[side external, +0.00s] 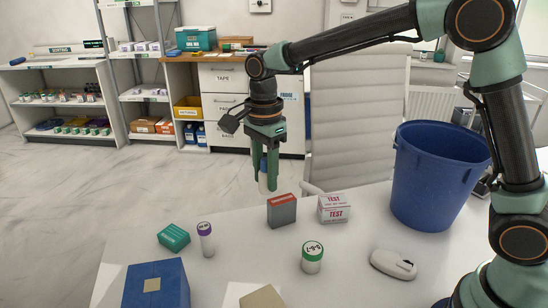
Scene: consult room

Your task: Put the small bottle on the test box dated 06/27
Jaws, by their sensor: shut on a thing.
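My gripper (265,183) is shut on a small bottle (263,180), which shows white and blue between the fingers. The fingers hide part of the bottle. They hang above the far edge of the table, behind and a little left of a grey and red box. A white box with red "TEST" lettering (334,209) stands on the table to the right of the gripper. The smaller print on it is too small to read, so I cannot tell its date.
On the white table (365,290) are the grey and red box (282,211), a teal box (173,237), a purple-capped tube (206,240), a green-capped jar (312,258), a white handheld device (394,264) and a blue box (157,290). A tall blue bin (440,180) is at right.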

